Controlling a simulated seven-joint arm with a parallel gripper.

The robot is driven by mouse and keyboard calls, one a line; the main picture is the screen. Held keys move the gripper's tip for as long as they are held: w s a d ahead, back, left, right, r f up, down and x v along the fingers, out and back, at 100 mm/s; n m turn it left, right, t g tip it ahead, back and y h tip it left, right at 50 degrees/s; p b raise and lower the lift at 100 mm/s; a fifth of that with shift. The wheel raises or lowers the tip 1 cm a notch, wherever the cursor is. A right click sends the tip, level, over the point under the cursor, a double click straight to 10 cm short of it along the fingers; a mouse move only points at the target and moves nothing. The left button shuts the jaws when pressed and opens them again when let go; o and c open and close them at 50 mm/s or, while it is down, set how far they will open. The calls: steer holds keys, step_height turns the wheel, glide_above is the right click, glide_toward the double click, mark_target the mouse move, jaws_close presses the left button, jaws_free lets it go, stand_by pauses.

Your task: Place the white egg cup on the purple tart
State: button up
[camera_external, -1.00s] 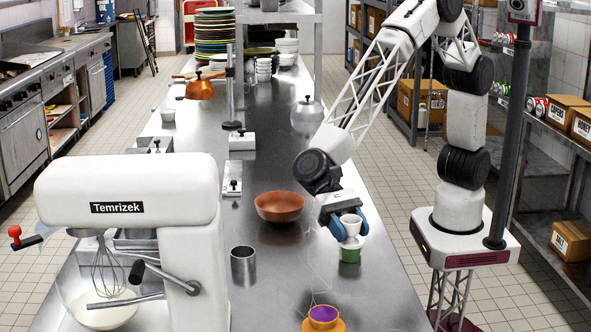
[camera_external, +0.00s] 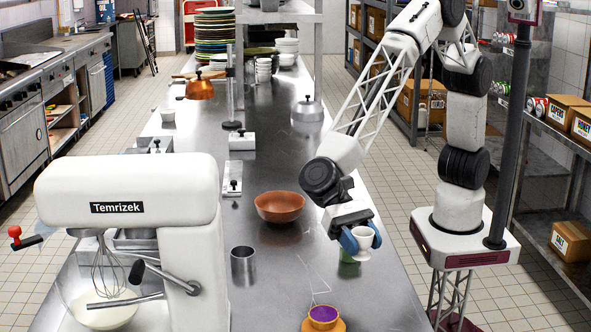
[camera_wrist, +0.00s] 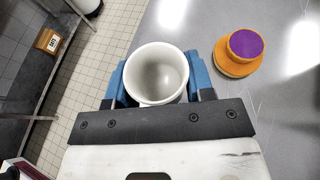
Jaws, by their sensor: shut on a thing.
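My gripper (camera_external: 349,242) has blue fingers and is shut on the white egg cup (camera_external: 363,242), held above the steel counter near its right edge. In the wrist view the egg cup (camera_wrist: 156,76) sits between the blue fingers, its round opening toward the camera. The purple tart (camera_external: 323,314) has an orange rim and stands on an orange base at the near end of the counter, nearer the camera than my gripper. In the wrist view the tart (camera_wrist: 246,44) is to the right of the egg cup, with clear counter between them. Its purple top is bare.
A green cup (camera_external: 348,269) is partly hidden behind my gripper and the egg cup. A copper bowl (camera_external: 280,207) and a steel cup (camera_external: 243,265) stand to the left. A white mixer (camera_external: 130,220) fills the near left. The counter around the tart is clear.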

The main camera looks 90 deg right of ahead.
glide_above(323, 313)
steer(key=shift+a+f, duration=0.1)
steer(key=shift+f, duration=0.65)
steer(key=shift+f, duration=1.75)
steer(key=shift+f, duration=0.2)
steer(key=o, duration=0.9)
steer(key=shift+r, duration=0.2)
steer(key=v, duration=1.2)
steer(key=shift+r, duration=0.1)
